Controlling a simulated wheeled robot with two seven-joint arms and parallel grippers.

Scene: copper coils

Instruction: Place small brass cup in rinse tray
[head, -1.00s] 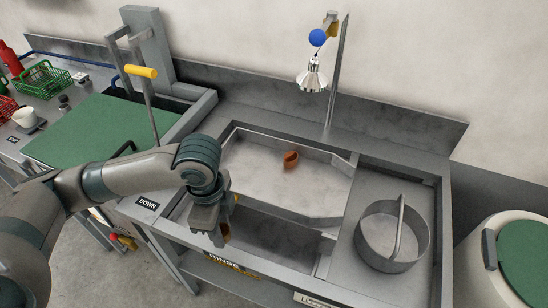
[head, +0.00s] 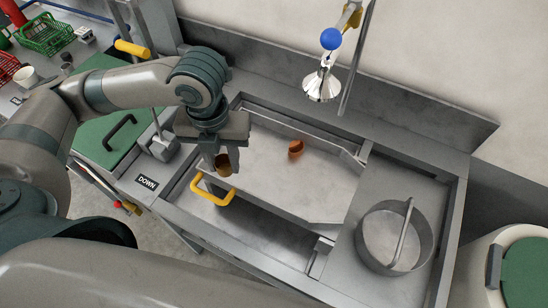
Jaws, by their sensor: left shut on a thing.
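A yellow handle (head: 213,194) shows at the tray's left end, just below the gripper. A small copper-orange cup (head: 296,149) lies in the tray towards the back. My right gripper is not in view.
A round metal strainer with a bar handle (head: 394,238) stands on the right drainboard. A spray head (head: 322,84) hangs behind the tray. A green panel with a black handle (head: 119,133) is at left. The tray's middle and right floor is clear.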

